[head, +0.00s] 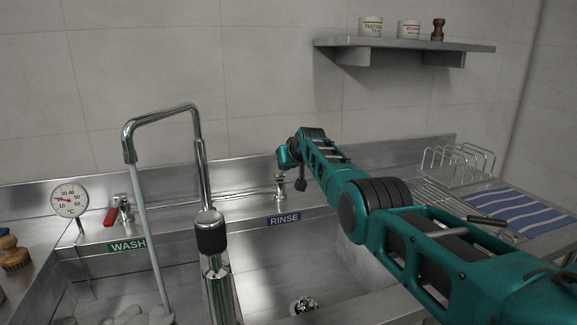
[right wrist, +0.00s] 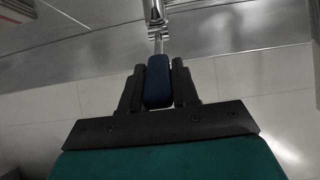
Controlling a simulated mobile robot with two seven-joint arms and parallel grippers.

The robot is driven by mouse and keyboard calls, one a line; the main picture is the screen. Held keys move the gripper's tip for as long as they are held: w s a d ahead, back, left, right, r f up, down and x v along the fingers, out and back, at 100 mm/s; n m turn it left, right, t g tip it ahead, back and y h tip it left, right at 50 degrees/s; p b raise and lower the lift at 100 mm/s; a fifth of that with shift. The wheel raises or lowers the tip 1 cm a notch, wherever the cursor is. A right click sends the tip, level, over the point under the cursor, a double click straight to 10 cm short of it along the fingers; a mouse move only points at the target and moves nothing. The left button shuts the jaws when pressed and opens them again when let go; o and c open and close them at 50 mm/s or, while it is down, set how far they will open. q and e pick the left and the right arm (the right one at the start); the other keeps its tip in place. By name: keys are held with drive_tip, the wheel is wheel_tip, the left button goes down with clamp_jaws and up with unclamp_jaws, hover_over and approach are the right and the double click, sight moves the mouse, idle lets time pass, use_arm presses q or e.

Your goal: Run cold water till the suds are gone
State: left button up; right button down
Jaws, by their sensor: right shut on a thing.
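My right gripper (right wrist: 158,68) is shut on a blue lever handle (right wrist: 157,88) of a metal tap in the right wrist view. In the head view my right arm reaches to the tap (head: 280,187) behind the RINSE label, and the arm hides the handle and most of the gripper. A tall swivel spout (head: 200,160) hangs over the wash basin. A pale stream of water (head: 147,230) falls from it. Greyish-white lumps of suds (head: 140,316) show at the bottom edge, in the wash basin. My left gripper is not in view.
A red-handled tap (head: 111,216) and a round dial thermometer (head: 70,200) stand behind the wash basin. The rinse basin (head: 270,265) has a drain (head: 304,304) and looks empty. A wire rack (head: 458,165) and a striped cloth (head: 515,208) lie right. A shelf (head: 400,46) is above.

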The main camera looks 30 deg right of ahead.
idle(0.5)
drive_tip(key=c, duration=0.9)
unclamp_jaws()
drive_tip(key=shift+r, duration=0.1)
drive_tip(key=shift+s+r+p, duration=0.35)
drive_tip(key=shift+r+p, duration=0.05)
drive_tip(key=shift+p, duration=0.5)
drive_tip(key=shift+p+v, duration=0.8)
drive_tip(key=v, duration=1)
drive_tip(key=shift+s+f, duration=0.1)
drive_tip(key=shift+s, duration=0.05)
